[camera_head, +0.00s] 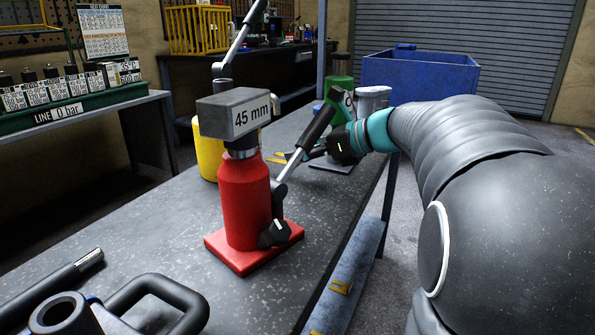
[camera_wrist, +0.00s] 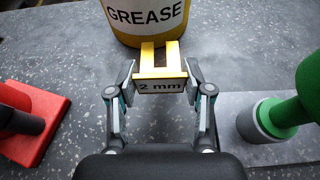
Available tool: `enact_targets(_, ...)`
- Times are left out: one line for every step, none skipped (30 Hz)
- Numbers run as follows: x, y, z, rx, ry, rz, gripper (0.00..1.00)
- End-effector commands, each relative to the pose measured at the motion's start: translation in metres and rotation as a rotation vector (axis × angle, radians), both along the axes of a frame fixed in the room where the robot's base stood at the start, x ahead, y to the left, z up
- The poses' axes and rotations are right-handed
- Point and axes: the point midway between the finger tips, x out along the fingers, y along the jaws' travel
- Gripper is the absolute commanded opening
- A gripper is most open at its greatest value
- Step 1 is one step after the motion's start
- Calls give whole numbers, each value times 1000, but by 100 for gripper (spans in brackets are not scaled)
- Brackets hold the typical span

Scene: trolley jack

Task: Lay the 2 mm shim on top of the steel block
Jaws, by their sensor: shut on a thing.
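The 2 mm shim (camera_wrist: 159,84) is a yellow forked plate with its label facing the wrist camera. My gripper (camera_wrist: 160,78) is shut on it, one finger at each side of the labelled end. Its prongs point toward the yellow grease can. In the head view a little yellow of the shim (camera_head: 276,159) shows at my gripper (camera_head: 296,157), low by the bench top; whether it touches the bench I cannot tell. The steel block (camera_head: 216,117), marked 45 mm, sits on top of the red jack (camera_head: 243,205), higher than my gripper and to its left.
The yellow grease can (camera_head: 207,150) stands behind the jack and close ahead of the shim (camera_wrist: 146,32). A dark handle rises from the jack toward my gripper. A green jack (camera_head: 334,112) stands to the right. Yellow pieces (camera_head: 342,287) lie on the lower shelf.

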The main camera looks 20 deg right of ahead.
Motion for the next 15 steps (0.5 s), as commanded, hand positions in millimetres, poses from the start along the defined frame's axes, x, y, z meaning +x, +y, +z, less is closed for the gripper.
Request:
enact_targets(1,2,-1,0,0,0,11)
enact_targets(1,2,-2,0,0,0,11)
enact_targets(1,3,-4,1,0,0,11)
enact_targets(1,3,-7,2,1,-1,11)
enact_targets(1,3,-9,3,1,-1,11)
enact_targets(1,3,-14,3,2,0,11)
enact_targets(1,3,-18,3,2,0,11)
enact_targets(1,3,-23,4,2,-1,11)
enact_targets(1,2,-29,3,3,-1,11)
enact_targets(1,2,-33,2,2,0,11)
enact_targets(1,2,-37,2,2,-1,11)
enact_targets(1,2,-40,2,2,-1,11)
enact_targets(1,2,-41,1,1,-1,11)
enact_targets(1,2,-42,1,1,0,11)
enact_targets(1,2,-42,0,0,-1,11)
